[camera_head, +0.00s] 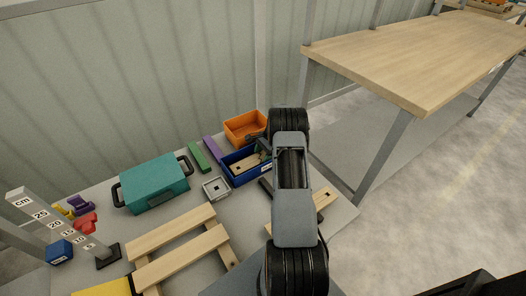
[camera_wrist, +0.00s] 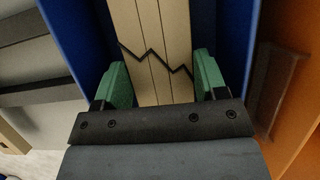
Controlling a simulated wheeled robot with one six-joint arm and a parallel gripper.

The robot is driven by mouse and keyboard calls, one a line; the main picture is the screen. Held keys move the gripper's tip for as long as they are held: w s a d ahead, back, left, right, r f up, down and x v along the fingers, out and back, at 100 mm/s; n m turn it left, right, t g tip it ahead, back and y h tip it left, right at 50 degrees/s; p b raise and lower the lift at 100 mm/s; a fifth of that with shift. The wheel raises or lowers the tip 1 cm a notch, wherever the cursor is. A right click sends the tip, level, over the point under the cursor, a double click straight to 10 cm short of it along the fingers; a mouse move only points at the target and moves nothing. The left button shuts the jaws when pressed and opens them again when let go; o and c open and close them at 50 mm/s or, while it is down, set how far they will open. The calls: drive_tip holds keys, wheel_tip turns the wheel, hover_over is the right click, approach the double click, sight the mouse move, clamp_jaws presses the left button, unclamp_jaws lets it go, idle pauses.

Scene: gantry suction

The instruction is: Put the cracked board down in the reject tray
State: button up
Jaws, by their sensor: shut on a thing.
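In the wrist view the cracked board (camera_wrist: 150,25) is a pale wooden plank with lengthwise lines and a dark zigzag crack across it. My gripper (camera_wrist: 158,80) has green fingers on either side of the board, near the crack, and is shut on it. The blue walls of a tray (camera_wrist: 232,40) rise on both sides. In the head view this blue tray (camera_head: 240,180) stands on the grey table, with my gripper (camera_head: 262,154) at its right end and pale wood inside. I cannot tell whether the board touches the tray's floor. No reject label shows.
An orange tray (camera_head: 242,127) stands just behind the blue one. A green bar (camera_head: 199,157), a purple bar (camera_head: 212,147) and a small grey square holder (camera_head: 215,188) are to the left. A teal case (camera_head: 153,184) and wooden rails (camera_head: 180,257) lie farther left.

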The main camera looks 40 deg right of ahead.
wheel_tip(320, 180, down, 2)
drive_tip(key=shift+f, duration=0.1)
drive_tip(key=o, duration=1.1)
drive_tip(key=shift+d+r+p, duration=0.1)
drive_tip(key=shift+r+p, duration=0.25)
drive_tip(key=shift+r, duration=0.25)
drive_tip(key=p+v, duration=0.3)
drive_tip(key=v, duration=0.4)
drive_tip(key=shift+s+r+p, duration=0.15)
drive_tip(key=shift+r+p, duration=0.05)
drive_tip(key=shift+p, duration=0.2)
drive_tip(key=shift+d+r+p, duration=0.1)
drive_tip(key=shift+r+p, duration=0.3)
drive_tip(key=shift+r, duration=0.3)
